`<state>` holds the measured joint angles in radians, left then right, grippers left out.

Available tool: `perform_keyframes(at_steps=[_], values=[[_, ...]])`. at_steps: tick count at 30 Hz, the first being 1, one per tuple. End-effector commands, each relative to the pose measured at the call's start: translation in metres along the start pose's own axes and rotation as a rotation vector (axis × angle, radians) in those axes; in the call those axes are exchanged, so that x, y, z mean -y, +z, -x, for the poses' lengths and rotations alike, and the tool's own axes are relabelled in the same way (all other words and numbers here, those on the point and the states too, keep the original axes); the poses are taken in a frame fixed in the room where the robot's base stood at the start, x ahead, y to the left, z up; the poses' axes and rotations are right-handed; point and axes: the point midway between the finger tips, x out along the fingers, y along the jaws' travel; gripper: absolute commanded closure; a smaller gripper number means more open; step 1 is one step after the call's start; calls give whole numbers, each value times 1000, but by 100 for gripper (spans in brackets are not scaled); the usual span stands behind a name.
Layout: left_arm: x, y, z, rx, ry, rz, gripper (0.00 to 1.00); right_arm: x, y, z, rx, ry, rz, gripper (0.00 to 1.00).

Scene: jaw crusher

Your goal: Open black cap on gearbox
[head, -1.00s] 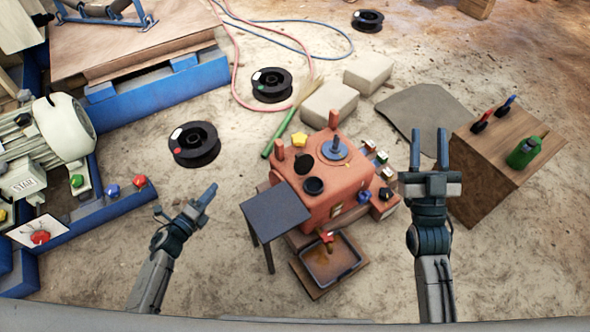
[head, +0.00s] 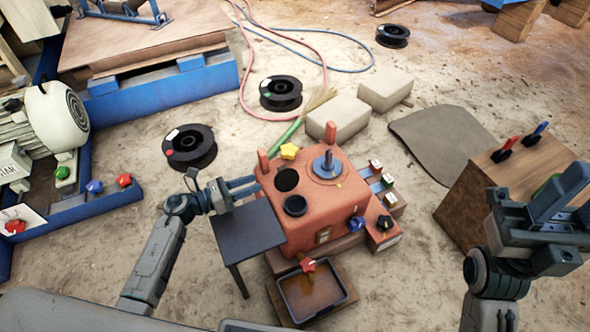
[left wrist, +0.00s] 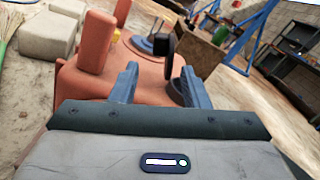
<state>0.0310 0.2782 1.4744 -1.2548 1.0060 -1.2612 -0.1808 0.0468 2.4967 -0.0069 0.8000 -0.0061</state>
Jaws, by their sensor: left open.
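The orange-red gearbox (head: 330,205) stands in the middle of the head view. On its top are a dark disc (head: 287,180) and, just in front, a black ring (head: 295,205). In the left wrist view a black cap-like piece (left wrist: 169,42) stands upright beyond the fingers; its hinge is not clear. My left gripper (head: 258,187) is open at the gearbox's left edge, its fingers pointing right toward the disc. Its fingers also show in the left wrist view (left wrist: 158,88), apart, with nothing clearly held. My right gripper (head: 578,195) is open and empty at the lower right.
A dark small table (head: 250,233) stands close under my left gripper. An oil tray (head: 315,290) lies in front of the gearbox. A yellow knob (head: 289,151) and red posts rise from its top. A wooden block (head: 500,180) stands near my right gripper.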

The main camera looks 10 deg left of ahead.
Motion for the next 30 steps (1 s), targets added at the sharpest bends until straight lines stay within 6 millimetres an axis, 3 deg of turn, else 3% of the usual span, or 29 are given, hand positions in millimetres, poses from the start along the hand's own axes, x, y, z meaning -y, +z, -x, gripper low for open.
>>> perform_keyframes(at_steps=[18, 30], values=[[0, 0, -96, 4, -1, 3, 58, 1, 1, 10, -5, 12, 10, 64], [1, 0, -106, 2, 0, 3, 58, 1, 1, 10, -5, 12, 11, 64]])
